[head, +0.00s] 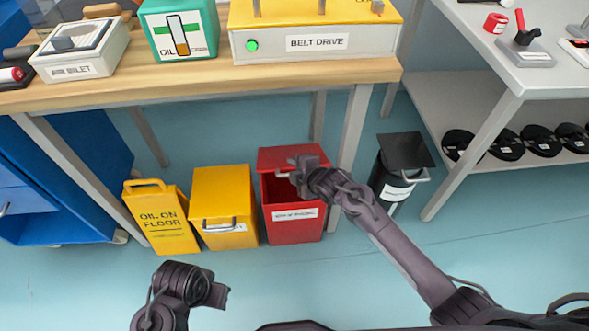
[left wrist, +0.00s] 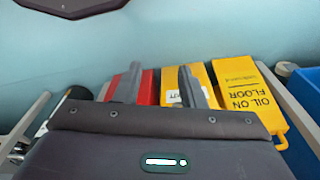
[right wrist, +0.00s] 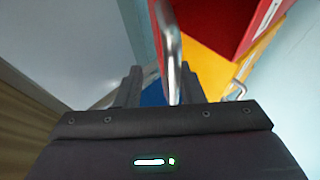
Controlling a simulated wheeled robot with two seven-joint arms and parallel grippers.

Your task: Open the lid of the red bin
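The red bin (head: 295,225) stands on the floor under the workbench, right of a yellow bin. Its red lid (head: 275,158) is raised and tilted back, with the dark opening showing below it. My right gripper (head: 297,172) is in front of the lid. In the right wrist view, a metal handle (right wrist: 170,45) runs between the spread fingers, nearer the right finger; firm contact cannot be told. The red bin also shows there (right wrist: 222,25). My left gripper (head: 222,293) is open and empty, apart from the bins; its fingers spread in the left wrist view (left wrist: 160,85).
The yellow bin (head: 224,200) and an "oil on floor" sign (head: 160,220) stand left of the red bin. A black bin (head: 400,160) stands right, beyond the table leg (head: 352,130). The workbench edge (head: 200,90) is above. Floor in front is clear.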

